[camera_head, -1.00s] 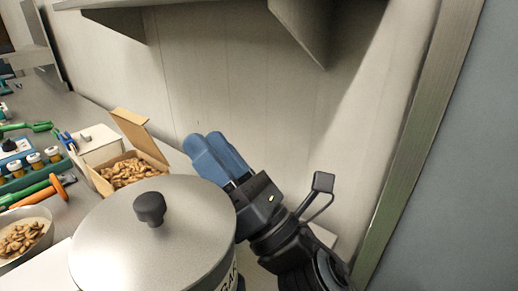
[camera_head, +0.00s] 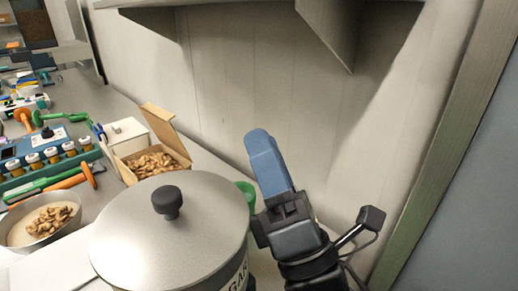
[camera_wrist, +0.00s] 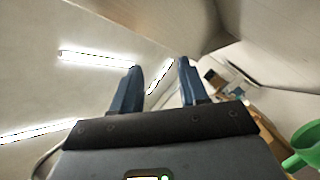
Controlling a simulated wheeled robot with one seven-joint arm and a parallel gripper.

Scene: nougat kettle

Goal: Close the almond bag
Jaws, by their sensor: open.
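No bag shows clearly. A small open cardboard box (camera_head: 163,127) full of brown almonds (camera_head: 155,165) stands on the counter left of centre in the head view, its flap raised at the back. My gripper (camera_head: 262,150) is to the right of the box and well apart from it, behind the right side of the big pot. Its blue fingers point up and nothing shows between them. In the wrist view my gripper (camera_wrist: 158,82) has its two fingers spread apart, with ceiling lights beyond.
A lidded metal pot (camera_head: 180,235) fills the front. A green object (camera_head: 246,190) sits behind it and also shows in the wrist view (camera_wrist: 306,146). A white box (camera_head: 125,135), a rack of small bottles (camera_head: 50,155) and a bowl of nuts (camera_head: 42,228) are left. A shelf (camera_head: 330,25) hangs above.

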